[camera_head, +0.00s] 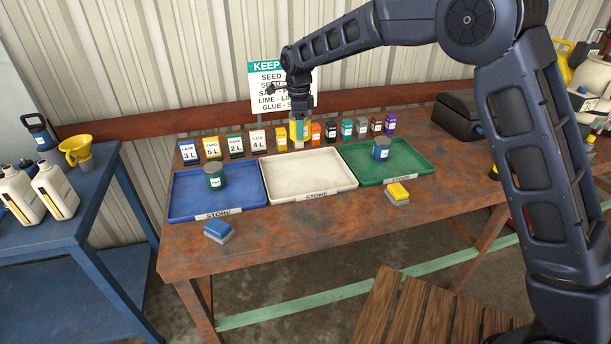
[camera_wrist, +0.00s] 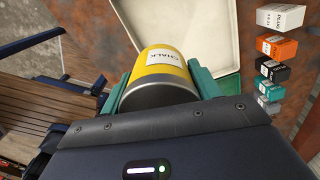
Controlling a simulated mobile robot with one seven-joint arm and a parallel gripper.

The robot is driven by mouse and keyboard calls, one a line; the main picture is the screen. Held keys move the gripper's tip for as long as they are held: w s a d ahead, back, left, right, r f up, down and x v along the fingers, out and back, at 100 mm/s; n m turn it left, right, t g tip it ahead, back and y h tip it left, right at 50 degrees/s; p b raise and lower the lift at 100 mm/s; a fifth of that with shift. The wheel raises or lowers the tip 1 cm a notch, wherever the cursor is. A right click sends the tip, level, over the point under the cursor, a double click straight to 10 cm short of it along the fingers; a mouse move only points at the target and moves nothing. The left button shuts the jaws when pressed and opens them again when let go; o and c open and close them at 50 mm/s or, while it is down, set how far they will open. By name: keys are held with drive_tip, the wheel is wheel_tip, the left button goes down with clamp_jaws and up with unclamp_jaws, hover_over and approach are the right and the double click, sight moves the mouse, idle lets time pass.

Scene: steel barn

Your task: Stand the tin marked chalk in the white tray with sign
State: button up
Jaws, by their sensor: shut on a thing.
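My gripper (camera_head: 301,128) is shut on a yellow tin (camera_wrist: 160,76) whose white label reads CHALK in the wrist view. The teal fingers press on both sides of the tin. In the head view the yellow tin (camera_head: 294,131) shows at the back edge of the white tray (camera_head: 312,185), apparently held above it. The white tray is empty and has a STORE label on its front rim. It also shows in the wrist view (camera_wrist: 215,25) beyond the tin. The sign (camera_head: 265,84) on the wall is partly hidden by my arm.
A blue tray (camera_head: 240,196) with a green tin (camera_head: 215,176) is at left. A green tray (camera_head: 415,165) with a blue tin (camera_head: 381,149) is at right. Several small boxes line the table's back. A blue sponge (camera_head: 218,230) and yellow sponge (camera_head: 397,192) lie in front.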

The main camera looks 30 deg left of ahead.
drive_tip(key=w+a, duration=0.2)
drive_tip(key=w, duration=0.5)
drive_tip(key=f, duration=2)
drive_tip(key=shift+s+d, duration=0.15)
drive_tip(key=shift+d, duration=0.05)
drive_tip(key=shift+f, duration=0.25)
drive_tip(key=o, duration=1.1)
drive_tip(key=shift+r, duration=0.1)
wheel_tip(320, 180, up, 12)
drive_tip(key=shift+r, duration=0.1)
